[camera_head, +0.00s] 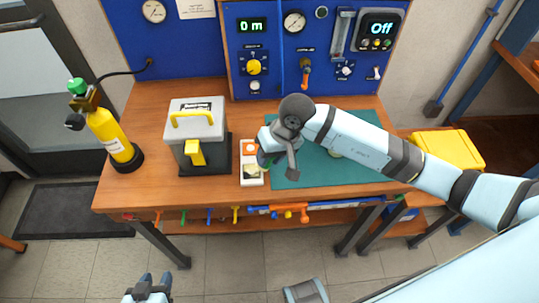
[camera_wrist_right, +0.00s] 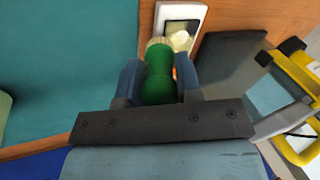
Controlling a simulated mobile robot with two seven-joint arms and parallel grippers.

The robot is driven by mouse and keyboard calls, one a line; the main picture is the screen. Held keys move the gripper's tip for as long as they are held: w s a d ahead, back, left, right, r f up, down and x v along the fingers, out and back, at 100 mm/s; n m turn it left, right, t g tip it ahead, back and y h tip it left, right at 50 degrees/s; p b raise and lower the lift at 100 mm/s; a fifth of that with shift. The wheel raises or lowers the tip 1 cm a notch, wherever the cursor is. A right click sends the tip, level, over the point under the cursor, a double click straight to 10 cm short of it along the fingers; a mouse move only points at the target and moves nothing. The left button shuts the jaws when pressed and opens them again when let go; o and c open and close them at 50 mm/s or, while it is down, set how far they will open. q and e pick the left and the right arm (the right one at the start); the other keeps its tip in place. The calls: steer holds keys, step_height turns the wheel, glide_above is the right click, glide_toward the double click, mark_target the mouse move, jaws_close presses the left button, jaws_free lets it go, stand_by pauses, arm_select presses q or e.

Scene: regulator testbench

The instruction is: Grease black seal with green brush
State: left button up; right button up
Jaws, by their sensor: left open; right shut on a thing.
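My right gripper (camera_head: 266,158) is over the white tray (camera_head: 242,161) at the mat's left edge. In the right wrist view my right gripper (camera_wrist_right: 158,72) is shut on the green brush (camera_wrist_right: 158,82), with a finger on each side of the handle. The brush's pale bristle end points at the white tray (camera_wrist_right: 203,22), beside a pale yellowish blob (camera_wrist_right: 181,38) in it. I cannot tell whether they touch. An orange patch (camera_head: 250,147) shows in the tray's far compartment. I cannot make out the black seal. My left gripper (camera_head: 148,288) is open and empty, low in front of the table.
A grey case with yellow handle (camera_head: 197,120) stands left of the tray. A yellow gas cylinder (camera_head: 112,138) stands at the table's left end. The teal mat (camera_head: 290,178) lies to the right, partly under my right arm. A blue panel (camera_head: 330,60) with gauges stands behind.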

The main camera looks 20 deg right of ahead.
steer(key=shift+f+b, duration=0.75)
